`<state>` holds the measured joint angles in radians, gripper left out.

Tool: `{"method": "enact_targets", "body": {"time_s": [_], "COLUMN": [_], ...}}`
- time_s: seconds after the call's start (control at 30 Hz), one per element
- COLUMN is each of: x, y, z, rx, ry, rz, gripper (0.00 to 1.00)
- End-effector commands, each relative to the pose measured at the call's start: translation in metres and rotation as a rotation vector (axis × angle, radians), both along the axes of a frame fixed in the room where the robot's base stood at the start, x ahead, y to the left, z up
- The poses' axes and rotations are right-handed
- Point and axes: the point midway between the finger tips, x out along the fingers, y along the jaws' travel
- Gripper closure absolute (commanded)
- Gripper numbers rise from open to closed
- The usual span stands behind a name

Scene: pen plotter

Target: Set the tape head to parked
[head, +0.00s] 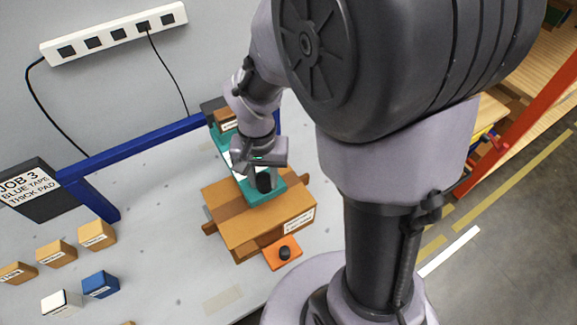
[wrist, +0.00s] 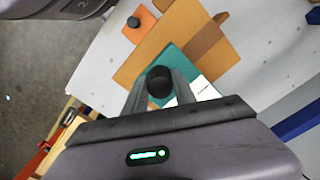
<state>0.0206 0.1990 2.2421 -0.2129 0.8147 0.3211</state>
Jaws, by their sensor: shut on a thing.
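The tape head looks to be the teal piece with a white label (wrist: 200,88), on top of a brown cardboard-coloured box; in the head view the teal piece (head: 264,194) runs from the box back toward the blue bar. A black round knob (wrist: 160,82) stands on the teal piece. My gripper (wrist: 159,88) is shut on this knob, one finger on each side. In the head view, my gripper (head: 262,172) and wrist hide much of the teal piece. No parked mark is readable.
The brown box (head: 245,228) carries a darker strip. An orange plate with a black knob (head: 284,253) is at its front. Small tan, blue and white blocks (head: 100,284) lie at the left. A blue bar (head: 140,147) and a "JOB 3 BLUE TAPE THICK PAD" sign (head: 30,190) are behind.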

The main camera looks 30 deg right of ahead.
Motion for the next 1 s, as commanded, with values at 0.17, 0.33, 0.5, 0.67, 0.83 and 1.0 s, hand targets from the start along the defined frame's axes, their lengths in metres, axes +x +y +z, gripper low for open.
{"method": "enact_targets", "body": {"time_s": [0.17, 0.33, 0.5, 0.67, 0.83, 1.0], "x": [-0.001, -0.003, -0.005, -0.007, -0.008, -0.010], "y": [0.051, 0.099, 0.146, 0.191, 0.238, 0.282], "z": [-0.001, -0.001, 0.000, 0.000, 0.001, 0.002], "rx": [0.001, 0.002, 0.001, 0.001, 0.001, 0.002], "ry": [-0.002, -0.001, 0.000, 0.000, -0.001, 0.000], "rz": [0.007, 0.006, 0.005, 0.005, 0.005, 0.003], "gripper": [1.00, 1.00, 1.00, 1.00, 1.00, 1.00]}}
